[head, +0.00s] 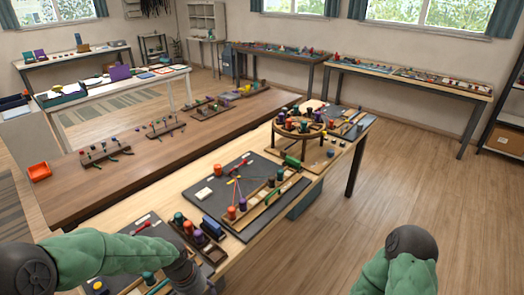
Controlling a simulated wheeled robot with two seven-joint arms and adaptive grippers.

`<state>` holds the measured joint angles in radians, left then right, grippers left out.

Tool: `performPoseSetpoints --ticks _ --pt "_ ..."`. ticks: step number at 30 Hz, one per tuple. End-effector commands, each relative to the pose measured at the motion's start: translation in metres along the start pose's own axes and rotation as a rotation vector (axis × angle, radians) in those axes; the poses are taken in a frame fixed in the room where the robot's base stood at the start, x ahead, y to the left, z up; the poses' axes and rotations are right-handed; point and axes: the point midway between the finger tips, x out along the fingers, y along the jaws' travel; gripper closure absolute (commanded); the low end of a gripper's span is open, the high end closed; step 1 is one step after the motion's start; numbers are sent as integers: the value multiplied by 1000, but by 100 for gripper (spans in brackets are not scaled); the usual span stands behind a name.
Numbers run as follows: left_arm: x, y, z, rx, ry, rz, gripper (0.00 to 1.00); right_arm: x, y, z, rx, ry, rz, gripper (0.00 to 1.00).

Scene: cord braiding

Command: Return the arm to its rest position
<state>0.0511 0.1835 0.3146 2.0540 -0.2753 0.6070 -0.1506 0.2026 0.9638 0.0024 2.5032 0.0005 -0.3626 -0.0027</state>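My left arm (115,252) comes in from the lower left in a green sleeve. Its dark grey wrist part (183,272) runs down out of the bottom edge, over the near end of the light wooden table. The fingers of my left gripper are out of the picture. My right arm (405,265) shows only as a green sleeve and dark joint at the bottom right, over the floor beside the table. My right gripper is out of the picture.
Near my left wrist stand a rack of coloured spools (198,233) and a blue block (213,227). Farther along lie a dark mat (208,181) with cords and spools, and a round wooden braiding stand (300,125). The floor (330,240) right of the table is clear.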

Motion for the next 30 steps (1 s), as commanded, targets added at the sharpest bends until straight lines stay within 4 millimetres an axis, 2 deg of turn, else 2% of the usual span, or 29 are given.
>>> performPoseSetpoints --ticks 1,6,15,21,25,30 --pt "23 7 4 -26 -7 27 40 0 0 0 0 0 0 54" --pt "86 26 16 -134 16 96 40 0 0 0 0 0 0 54" --pt "177 57 59 -360 36 158 40 0 0 0 0 0 0 54" --pt "211 70 90 -481 44 156 40 0 0 0 0 0 0 54" --pt "220 73 100 -520 48 150 40 0 0 0 0 0 0 54" --pt "223 74 103 -532 51 147 40 0 0 0 0 0 0 54"
